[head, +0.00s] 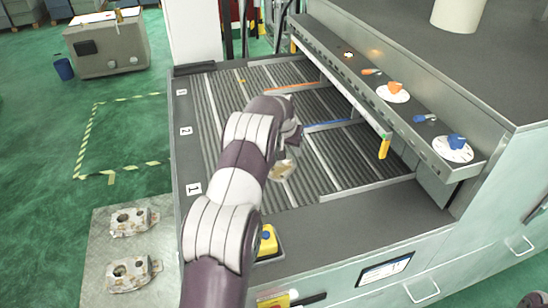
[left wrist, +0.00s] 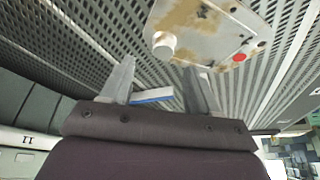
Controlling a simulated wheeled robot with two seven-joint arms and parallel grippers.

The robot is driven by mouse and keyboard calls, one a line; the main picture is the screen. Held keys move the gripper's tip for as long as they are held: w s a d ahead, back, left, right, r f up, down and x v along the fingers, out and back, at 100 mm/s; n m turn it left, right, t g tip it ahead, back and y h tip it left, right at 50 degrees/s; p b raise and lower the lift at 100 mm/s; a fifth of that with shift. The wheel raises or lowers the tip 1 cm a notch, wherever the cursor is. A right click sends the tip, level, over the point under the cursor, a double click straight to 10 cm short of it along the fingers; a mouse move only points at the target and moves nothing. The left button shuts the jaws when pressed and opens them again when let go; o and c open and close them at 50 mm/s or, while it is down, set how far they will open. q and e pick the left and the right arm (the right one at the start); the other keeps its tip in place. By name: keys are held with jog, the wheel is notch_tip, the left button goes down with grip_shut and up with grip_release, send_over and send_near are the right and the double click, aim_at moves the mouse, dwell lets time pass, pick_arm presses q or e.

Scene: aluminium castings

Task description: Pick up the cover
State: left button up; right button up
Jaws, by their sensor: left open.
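The cover is a flat metal casting with brown stains, a pale round boss and a red dot. In the left wrist view the cover (left wrist: 205,28) lies on the ribbed grate, just beyond the fingertips. In the head view a small part of the cover (head: 284,170) shows beside my left wrist; my arm hides the rest. My left gripper (left wrist: 160,66) is open, with nothing between its fingers touching them that I can see. In the head view its fingers are mostly hidden by the wrist. My right gripper is in neither view.
The ribbed grate (head: 325,160) has blue and orange dividers. A control ledge with knobs (head: 393,91) overhangs its right side. A yellow-and-blue button box (head: 267,240) stands at the front edge. Two rough castings (head: 130,221) lie on a metal plate (head: 97,245) at left.

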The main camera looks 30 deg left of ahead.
aim_at(288, 157)
pick_arm(q)
jog(key=f+p, duration=0.1)
jog(key=a+f+p, duration=0.1)
jog(key=p, duration=0.1)
jog(key=shift+f, duration=0.15)
jog(key=x, duration=0.2)
jog(key=shift+w+d+f, duration=0.2)
jog(key=shift+f, duration=0.05)
jog(key=shift+w+d+f, duration=0.15)
jog(key=shift+w+d, duration=0.05)
jog(key=shift+s+a, duration=0.2)
grip_shut()
jog(key=shift+w, duration=0.1)
